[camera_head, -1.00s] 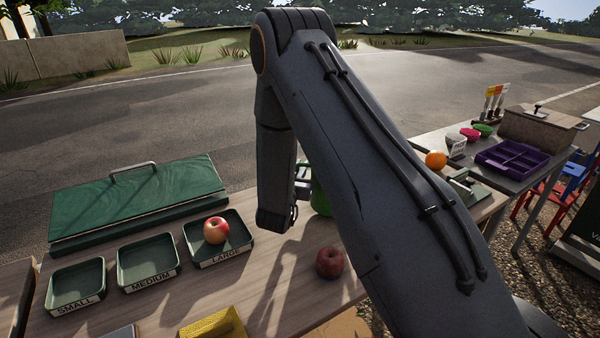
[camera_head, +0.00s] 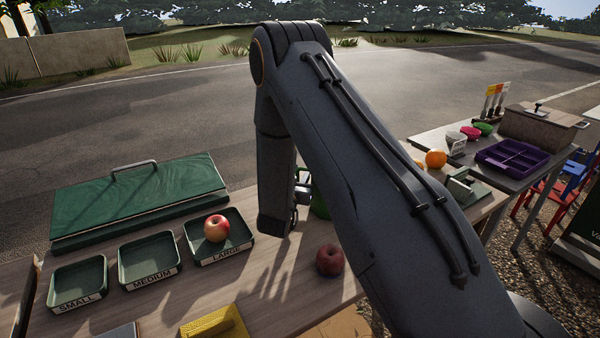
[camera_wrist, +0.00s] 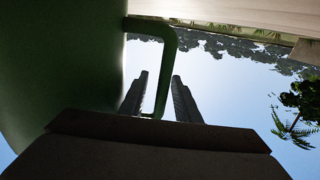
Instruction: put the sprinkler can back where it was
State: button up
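The green sprinkler can (camera_head: 320,202) stands on the wooden table, mostly hidden behind my arm in the head view. In the wrist view its green body (camera_wrist: 55,60) fills the left side, and its thin green handle (camera_wrist: 168,65) bends down from the top. My gripper (camera_wrist: 160,75) has one finger on each side of the handle, with a gap showing between the fingers. It looks open around the handle, not clamped on it. In the head view only part of my gripper shows beside the can.
A red apple (camera_head: 330,260) lies on the table near my arm. Another apple (camera_head: 216,228) sits in the LARGE tray (camera_head: 245,249). The MEDIUM (camera_head: 150,281) and SMALL (camera_head: 78,303) trays are empty. A yellow object (camera_head: 213,322) lies in front. Oranges (camera_head: 436,159) lie to the right.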

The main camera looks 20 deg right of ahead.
jog(key=shift+r, duration=0.1)
jog(key=s+a+g+y+b, duration=0.1)
jog(key=s+a+y, duration=0.1)
jog(key=s+a, duration=0.1)
jog(key=s+a+f+n+g+y+b, duration=0.1)
jog(key=s+a+g+y, duration=0.1)
jog(key=s+a+y, duration=0.1)
jog(key=s+a+n+g+y+b, duration=0.1)
jog(key=s+a+y, duration=0.1)
jog(key=s+a, duration=0.2)
jog(key=shift+s+a+f+y, duration=0.15)
jog(key=shift+s+a+y, duration=0.2)
jog(key=shift+s, duration=0.2)
jog(key=s+g, duration=0.1)
jog(key=s, duration=0.1)
jog(key=s+a+n+g+y, duration=0.1)
jog(key=s, duration=0.1)
jog(key=s+g+y, duration=0.1)
jog(key=shift+s+a+n, duration=0.35)
jog(key=shift+s+n, duration=0.05)
jog(key=s+d+r+n+g, duration=0.1)
jog(key=s+g, duration=0.2)
jog(key=s, duration=0.7)
jog(key=s+d+r+n+g, duration=0.2)
jog(key=s+g, duration=0.2)
jog(key=s, duration=0.6)
jog(key=shift+r+y, duration=0.25)
jog(key=shift+y, duration=0.1)
